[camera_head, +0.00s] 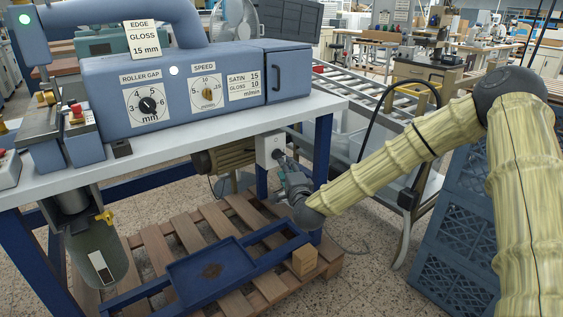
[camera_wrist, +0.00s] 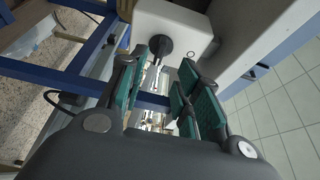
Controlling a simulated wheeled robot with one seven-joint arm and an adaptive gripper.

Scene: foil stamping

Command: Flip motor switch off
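The motor switch is a pale box (camera_head: 269,149) under the table's front edge, at the right end. In the wrist view the white box (camera_wrist: 187,27) fills the top, with a dark round knob (camera_wrist: 161,46) on its face. My gripper (camera_head: 284,166) is just below and right of the box in the head view. In the wrist view my gripper (camera_wrist: 166,66) has its two green-padded fingers apart, with the knob just beyond the tips. I see nothing held between them. Whether a finger touches the knob, and the switch's on or off position, I cannot tell.
The blue machine (camera_head: 190,88) with dials stands on the grey table (camera_head: 180,158). A blue table leg (camera_head: 322,155) is close to my gripper. A brown motor (camera_head: 226,158) hangs left of the box. A wooden pallet (camera_head: 190,228) and blue crates (camera_head: 450,235) are nearby.

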